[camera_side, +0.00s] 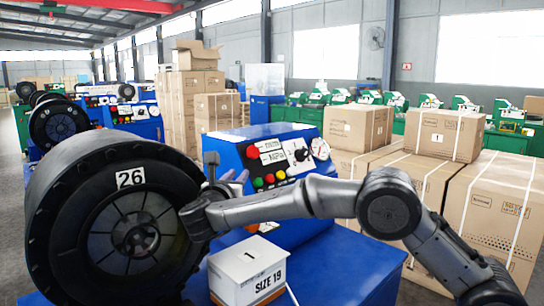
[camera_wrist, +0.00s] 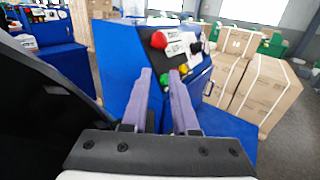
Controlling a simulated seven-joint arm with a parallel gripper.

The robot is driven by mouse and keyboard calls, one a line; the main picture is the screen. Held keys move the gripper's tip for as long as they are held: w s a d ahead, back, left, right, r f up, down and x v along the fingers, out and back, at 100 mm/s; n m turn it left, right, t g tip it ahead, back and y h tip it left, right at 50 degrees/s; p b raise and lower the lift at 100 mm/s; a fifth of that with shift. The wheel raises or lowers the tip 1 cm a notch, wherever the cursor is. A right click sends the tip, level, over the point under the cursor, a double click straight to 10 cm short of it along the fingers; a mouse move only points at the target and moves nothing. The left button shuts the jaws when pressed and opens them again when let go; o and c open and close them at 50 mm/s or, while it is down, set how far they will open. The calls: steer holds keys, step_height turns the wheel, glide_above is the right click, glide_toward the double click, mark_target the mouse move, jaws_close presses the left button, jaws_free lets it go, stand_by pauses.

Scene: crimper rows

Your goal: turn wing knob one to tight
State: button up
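A black knob (camera_side: 301,154) sits on a white plate at the upper right of the blue machine's control panel in the side view. It looks like the wing knob, but its number and exact angle are too small to read. The same dark knob shows small in the wrist view (camera_wrist: 196,47), beyond and right of my fingertips. My gripper (camera_wrist: 160,73) has its two grey-purple fingers apart with nothing between them. In the side view my gripper (camera_side: 228,174) is left of the panel, between it and the big black crimper head, apart from the knob.
The panel also has a red button (camera_side: 253,151), several small coloured buttons and a gauge (camera_side: 319,148). The black crimper head marked 26 (camera_side: 131,178) stands close on the left. A white SIZE 19 box (camera_side: 247,272) sits below my arm. Cartons (camera_side: 437,134) stand right.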

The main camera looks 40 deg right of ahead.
steer(key=s+d+r, duration=0.1)
steer(key=s+r, duration=0.7)
steer(key=s, duration=0.5)
steer(key=shift+r, duration=0.35)
